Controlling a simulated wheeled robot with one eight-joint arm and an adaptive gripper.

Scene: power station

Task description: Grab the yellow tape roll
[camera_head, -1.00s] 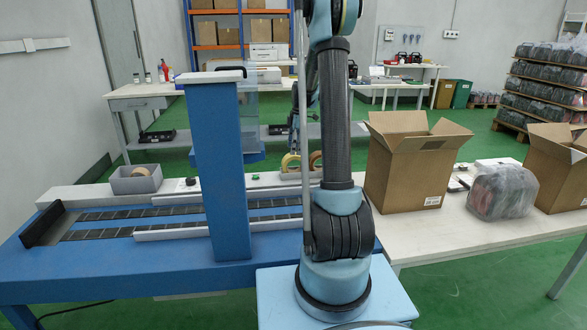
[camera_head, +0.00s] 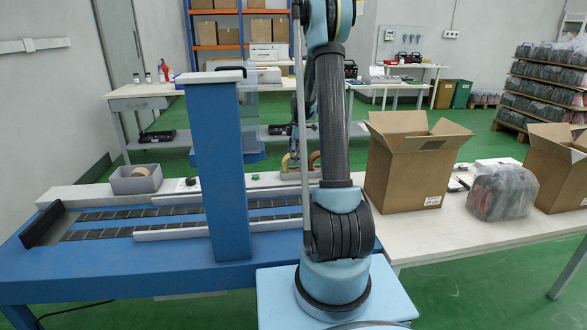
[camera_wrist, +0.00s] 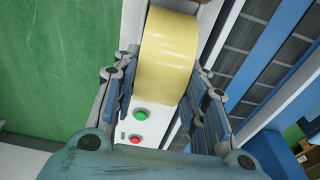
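The yellow tape roll (camera_wrist: 168,55) stands on edge between the two fingers of my gripper (camera_wrist: 165,82) in the wrist view. One finger is on each side of its width. A narrow gap seems to show at the left finger; contact on the right is unclear. In the head view the yellow roll (camera_head: 289,164) is on the white ledge (camera_head: 262,183) behind the conveyor, partly hidden by my gripper (camera_head: 292,158) and arm. The gripper looks open around the roll.
A brown tape roll (camera_head: 315,160) stands just right of the yellow one. A green button (camera_wrist: 141,115) and a red button (camera_wrist: 136,139) are on the ledge close to my fingers. A grey bin (camera_head: 136,180) and blue post (camera_head: 222,170) stand to the left, an open cardboard box (camera_head: 408,165) to the right.

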